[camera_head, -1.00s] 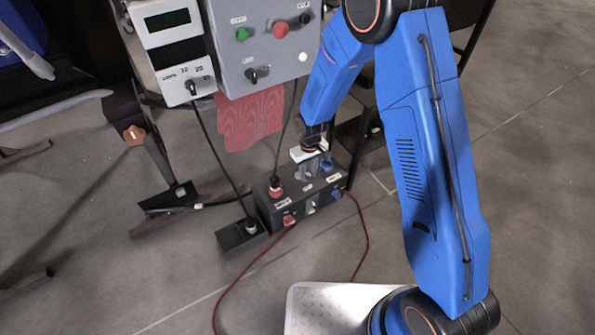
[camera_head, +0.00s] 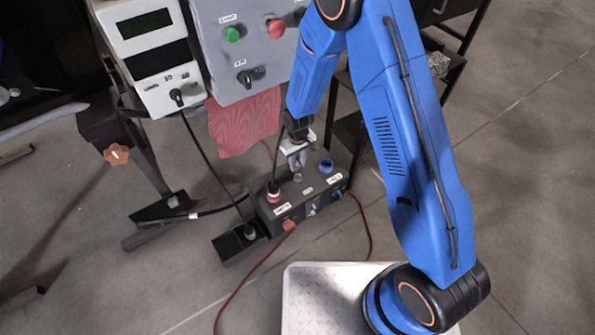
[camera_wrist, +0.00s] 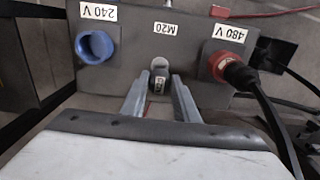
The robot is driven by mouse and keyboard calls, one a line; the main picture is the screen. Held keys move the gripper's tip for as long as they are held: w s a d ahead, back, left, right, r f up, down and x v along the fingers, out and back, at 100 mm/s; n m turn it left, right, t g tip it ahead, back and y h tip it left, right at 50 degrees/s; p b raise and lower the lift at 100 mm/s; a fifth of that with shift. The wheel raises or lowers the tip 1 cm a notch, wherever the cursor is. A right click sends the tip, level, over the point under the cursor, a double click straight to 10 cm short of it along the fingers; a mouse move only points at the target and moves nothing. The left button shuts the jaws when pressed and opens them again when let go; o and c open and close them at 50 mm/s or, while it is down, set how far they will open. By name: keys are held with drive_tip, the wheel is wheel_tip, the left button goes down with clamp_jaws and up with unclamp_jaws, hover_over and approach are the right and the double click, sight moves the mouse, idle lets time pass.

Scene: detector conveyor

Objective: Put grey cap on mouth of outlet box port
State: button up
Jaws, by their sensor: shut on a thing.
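The outlet box (camera_head: 265,212) is a dark box on the floor; its top also shows in the wrist view (camera_wrist: 190,50). It carries a blue 240 V socket (camera_head: 326,165), a red 480 V plug (camera_head: 273,190) and an M20 label between them. My gripper (camera_head: 297,166) is over the middle of the box top. In the wrist view my gripper (camera_wrist: 159,82) is shut on a small grey piece, which looks like the grey cap (camera_wrist: 159,64), just below the M20 label. The port mouth is hidden, and I cannot tell whether the cap touches it.
The blue socket and the red plug with its black cable (camera_wrist: 270,115) flank my fingers. A grey control panel (camera_head: 240,55) and a red cloth (camera_head: 245,125) hang behind the box. A red cable (camera_head: 240,285) lies on the floor. Open floor lies to the right.

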sight(298, 165)
drive_tip(key=shift+f, duration=2.7)
drive_tip(key=o, duration=1)
drive_tip(key=shift+f, duration=0.1)
wheel_tip(298, 165, up, 12)
drive_tip(key=shift+r, duration=0.15)
